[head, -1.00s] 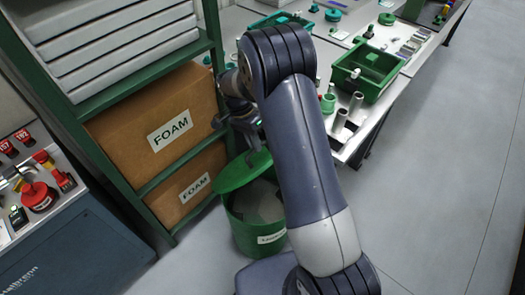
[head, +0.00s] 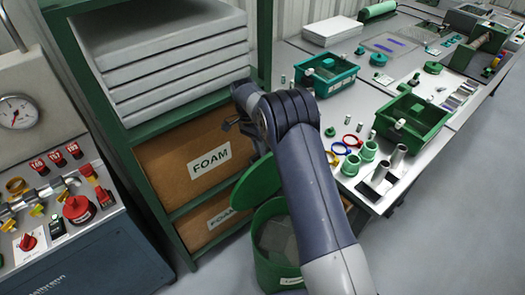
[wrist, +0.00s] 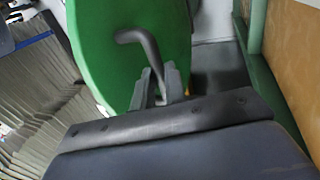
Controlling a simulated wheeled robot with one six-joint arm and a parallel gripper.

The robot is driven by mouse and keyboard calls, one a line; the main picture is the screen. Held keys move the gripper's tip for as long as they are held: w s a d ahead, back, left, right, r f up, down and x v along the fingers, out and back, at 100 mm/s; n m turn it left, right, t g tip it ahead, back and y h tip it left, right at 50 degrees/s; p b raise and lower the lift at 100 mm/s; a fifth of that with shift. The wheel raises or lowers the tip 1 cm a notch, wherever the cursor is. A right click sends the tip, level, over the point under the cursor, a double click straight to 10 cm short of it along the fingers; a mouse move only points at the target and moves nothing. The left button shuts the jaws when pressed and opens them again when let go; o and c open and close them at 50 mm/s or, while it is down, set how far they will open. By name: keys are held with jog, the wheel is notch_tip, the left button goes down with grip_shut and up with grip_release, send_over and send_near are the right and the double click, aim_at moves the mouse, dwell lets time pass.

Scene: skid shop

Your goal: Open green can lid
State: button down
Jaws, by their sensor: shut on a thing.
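The green can (head: 272,272) stands on the floor in front of the shelf in the head view, with grey material inside its open mouth. Its green lid (head: 257,183) is tilted up steeply at the can's far left side, and my arm covers part of both. In the wrist view the lid (wrist: 120,62) fills the upper middle, with a dark bent handle (wrist: 142,42) on its face. My gripper (wrist: 158,85) is shut on the handle's lower end. In the head view the fingertips are not clear.
A green shelf (head: 174,215) with cardboard FOAM boxes (head: 180,152) stands close behind the lid. A workbench (head: 330,115) with green bins and small parts is to the right. A blue machine cabinet (head: 90,260) is at left. Open floor lies at far right.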

jog(key=shift+s+f, duration=0.15)
jog(key=shift+f, duration=0.35)
jog(key=c, duration=1.7)
grip_release()
jog(key=shift+o, duration=1.2)
jog(key=shift+r, duration=0.1)
jog(key=shift+r, duration=0.1)
jog(key=v, duration=1)
jog(key=shift+w+r, duration=0.3)
jog(key=shift+w, duration=0.05)
jog(key=shift+c, duration=0.3)
